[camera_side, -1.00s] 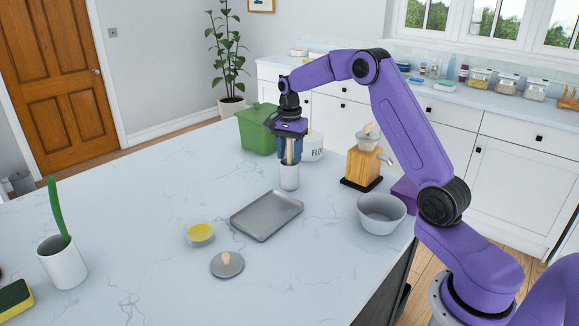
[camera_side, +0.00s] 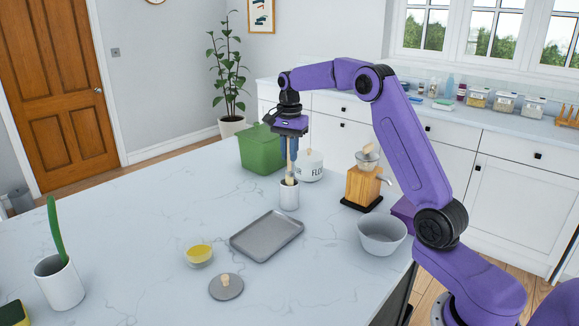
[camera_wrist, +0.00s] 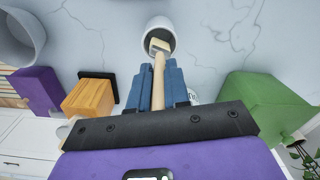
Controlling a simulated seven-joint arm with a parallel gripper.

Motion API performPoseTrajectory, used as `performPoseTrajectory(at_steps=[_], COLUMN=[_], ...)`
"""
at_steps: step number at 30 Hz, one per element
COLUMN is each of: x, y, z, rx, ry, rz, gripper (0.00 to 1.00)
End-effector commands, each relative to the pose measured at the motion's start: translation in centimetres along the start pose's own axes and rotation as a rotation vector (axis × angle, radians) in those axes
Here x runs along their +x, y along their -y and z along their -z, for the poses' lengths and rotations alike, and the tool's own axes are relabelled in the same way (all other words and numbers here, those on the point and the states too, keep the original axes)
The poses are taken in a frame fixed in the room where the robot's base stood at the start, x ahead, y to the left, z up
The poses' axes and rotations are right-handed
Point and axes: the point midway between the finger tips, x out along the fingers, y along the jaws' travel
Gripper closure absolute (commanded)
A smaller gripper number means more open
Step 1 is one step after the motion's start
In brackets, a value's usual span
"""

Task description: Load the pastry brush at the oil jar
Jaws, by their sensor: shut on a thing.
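My gripper (camera_side: 288,172) is shut on the wooden handle of the pastry brush (camera_wrist: 159,75), which also shows in the side view (camera_side: 294,162). The brush points down, with its pale head at the mouth of a white cup (camera_side: 289,197); the cup also shows in the wrist view (camera_wrist: 152,24). I cannot tell whether the head touches the cup. A small glass jar of yellow oil (camera_side: 199,254) stands open on the counter, left of the grey tray. A round grey lid with a wooden knob (camera_side: 226,288) lies in front of it.
The grey tray (camera_side: 267,236) lies between cup and oil jar. A grey bowl (camera_side: 382,237), wooden stand (camera_side: 362,188), flour canister (camera_side: 310,168) and green bin (camera_side: 262,151) are around the gripper. A cup with a green handle (camera_side: 59,284) stands far left. The left counter is largely clear.

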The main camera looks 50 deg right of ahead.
Motion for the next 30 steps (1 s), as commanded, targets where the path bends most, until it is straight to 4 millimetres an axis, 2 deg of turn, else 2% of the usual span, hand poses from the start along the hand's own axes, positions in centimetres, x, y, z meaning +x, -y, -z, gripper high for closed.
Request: performPoseTrajectory(at_steps=[3,7,11,14,21,27,30], x=[-1.9,-2.9,-3.1,-2.9,-2.2,-1.6,-1.4], y=[0.1,0.4,1.8,3.5,7.2,8.8,9.2], z=[0.0,-0.6,-3.1,-6.3,-15.9,-23.7,-26.8], rx=[0.001,-0.003,-0.007,-0.010,-0.010,-0.007,-0.006], ry=[-0.001,0.000,0.001,0.001,0.000,0.000,0.000], rz=[0.003,0.000,-0.001,-0.001,-0.001,0.000,-0.001], gripper=[1.00,1.00,1.00,1.00,1.00,1.00,1.00])
